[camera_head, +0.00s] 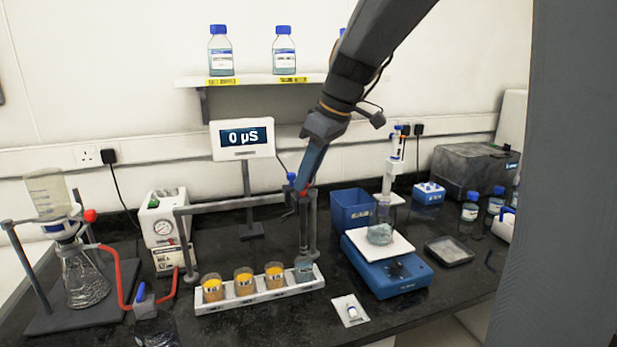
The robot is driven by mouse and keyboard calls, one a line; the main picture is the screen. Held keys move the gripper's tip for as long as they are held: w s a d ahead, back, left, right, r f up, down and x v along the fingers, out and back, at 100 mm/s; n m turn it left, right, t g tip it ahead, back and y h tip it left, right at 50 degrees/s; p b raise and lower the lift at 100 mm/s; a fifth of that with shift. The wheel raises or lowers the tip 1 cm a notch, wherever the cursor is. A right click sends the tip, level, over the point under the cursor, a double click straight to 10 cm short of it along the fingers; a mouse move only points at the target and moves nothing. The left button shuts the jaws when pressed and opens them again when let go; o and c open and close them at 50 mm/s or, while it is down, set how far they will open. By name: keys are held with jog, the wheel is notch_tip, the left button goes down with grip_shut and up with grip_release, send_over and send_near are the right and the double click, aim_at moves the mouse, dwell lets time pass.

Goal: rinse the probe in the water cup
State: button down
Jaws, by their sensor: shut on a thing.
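My gripper (304,196) is shut on the probe, in front of the metal frame. The probe (304,235) is a thin dark upright rod that hangs below the jaws; its upper part is partly hidden by the gripper. The water cup (304,271) is the clear greyish cup at the right end of the white rack (258,295). The probe's lower end lines up with the cup's mouth; I cannot tell whether it is inside the cup or just above it. The meter display (242,138) behind reads 0 µS.
Several cups with orange content, such as this one (244,281), stand left of the water cup in the rack. A grey metal frame (235,202) rises behind. A blue stirrer (390,276) stands to the right and a flask (88,279) on the left. A small white packet (349,311) lies in front.

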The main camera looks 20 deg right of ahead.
jog(key=c, duration=1.8)
grip_release()
jog(key=shift+w+r, duration=0.1)
jog(key=shift+r, duration=0.2)
jog(key=shift+f, duration=0.1)
jog(key=shift+b+v, duration=0.95)
jog(key=shift+v, duration=2.95)
